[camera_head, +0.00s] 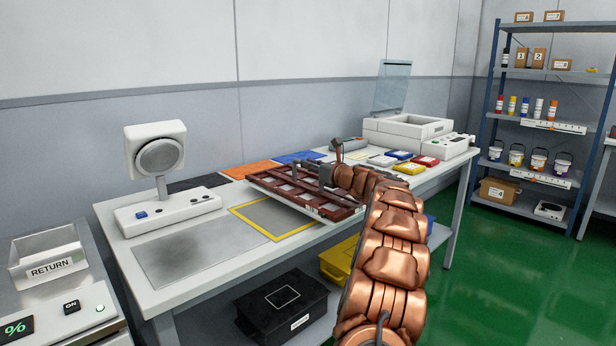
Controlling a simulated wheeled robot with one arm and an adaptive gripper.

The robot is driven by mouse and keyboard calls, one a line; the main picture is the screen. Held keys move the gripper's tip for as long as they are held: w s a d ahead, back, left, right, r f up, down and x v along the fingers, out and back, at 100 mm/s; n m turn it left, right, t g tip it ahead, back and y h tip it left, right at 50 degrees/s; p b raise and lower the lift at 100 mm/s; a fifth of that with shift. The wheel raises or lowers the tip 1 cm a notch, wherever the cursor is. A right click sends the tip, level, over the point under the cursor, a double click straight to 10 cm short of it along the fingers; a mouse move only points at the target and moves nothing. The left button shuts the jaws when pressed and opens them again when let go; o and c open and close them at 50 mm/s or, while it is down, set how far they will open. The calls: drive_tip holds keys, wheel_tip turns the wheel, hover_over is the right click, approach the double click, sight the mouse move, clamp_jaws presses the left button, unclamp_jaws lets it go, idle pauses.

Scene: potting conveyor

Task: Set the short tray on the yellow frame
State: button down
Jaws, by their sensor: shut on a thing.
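A dark red-brown tray (272,184) with several pale compartments is in the middle of the head view, over the white workbench. My gripper (326,176) is shut on the tray near its right part. The fingertips are small and partly hidden by the copper arm. The yellow frame (251,226) is a yellow outline around a grey area on the bench top. The tray overlaps the frame's back right part in the picture and hides it. I cannot tell how high the tray is above the bench.
A white device with a round head (158,158) stands left of the frame, behind a grey metal plate (190,250). Orange (250,170) and blue (298,157) mats lie behind the tray. Small coloured boxes (408,167) and a white lidded machine (400,130) stand at the right.

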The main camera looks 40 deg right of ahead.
sight(336, 197)
drive_tip(key=shift+w, duration=0.3)
drive_tip(key=shift+f+b, duration=0.6)
drive_tip(key=shift+f, duration=1.15)
drive_tip(key=shift+f, duration=0.1)
drive_tip(key=c, duration=1.1)
unclamp_jaws()
drive_tip(key=shift+c, duration=0.2)
drive_tip(key=s, duration=1.2)
drive_tip(key=shift+a+p, duration=0.2)
drive_tip(key=shift+p, duration=0.1)
